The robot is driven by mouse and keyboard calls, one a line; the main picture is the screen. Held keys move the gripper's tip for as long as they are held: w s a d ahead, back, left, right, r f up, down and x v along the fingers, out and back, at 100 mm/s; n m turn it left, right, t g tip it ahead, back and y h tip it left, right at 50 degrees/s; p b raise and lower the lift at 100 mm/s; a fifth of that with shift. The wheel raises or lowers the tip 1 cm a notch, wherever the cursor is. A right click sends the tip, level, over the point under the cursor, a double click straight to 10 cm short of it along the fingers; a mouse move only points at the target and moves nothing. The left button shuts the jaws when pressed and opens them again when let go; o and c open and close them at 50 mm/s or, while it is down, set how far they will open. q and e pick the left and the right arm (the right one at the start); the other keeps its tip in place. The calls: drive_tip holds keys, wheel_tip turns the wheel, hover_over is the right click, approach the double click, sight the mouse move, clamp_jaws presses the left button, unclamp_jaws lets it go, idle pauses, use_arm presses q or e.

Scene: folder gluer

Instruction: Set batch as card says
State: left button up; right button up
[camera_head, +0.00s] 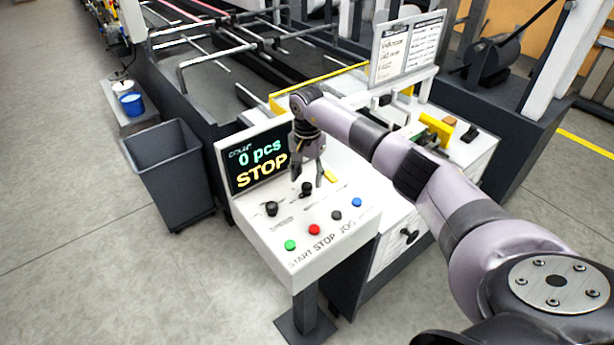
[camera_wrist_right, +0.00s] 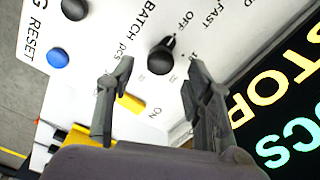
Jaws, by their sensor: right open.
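A white control console (camera_head: 262,226) carries a screen (camera_head: 257,160) reading "0 pcs" and "STOP". A black knob (camera_head: 306,188) sits on its sloped panel. In the wrist view this knob (camera_wrist_right: 161,58) is by the print "BATCH pcs", its pointer slanting up and right; its exact setting is too small to read. My right gripper (camera_head: 308,182) is open above it, with the fingertips (camera_wrist_right: 160,68) on either side of it and no clear contact. A board with printed sheets (camera_head: 408,48) stands behind; its text is unreadable. My left gripper is out of view.
A second black knob (camera_head: 271,209) sits left. Green (camera_head: 290,245), red (camera_head: 314,230), black (camera_head: 336,215) and blue (camera_head: 357,202) buttons line the front edge. A yellow part (camera_wrist_right: 131,103) is close to the fingers. A grey bin (camera_head: 172,165) stands left of the console.

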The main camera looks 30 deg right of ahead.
sight(306, 187)
drive_tip(key=shift+f, duration=1.4)
drive_tip(key=c, duration=0.7)
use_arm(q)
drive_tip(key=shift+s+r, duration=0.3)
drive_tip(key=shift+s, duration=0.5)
use_arm(e)
clamp_jaws()
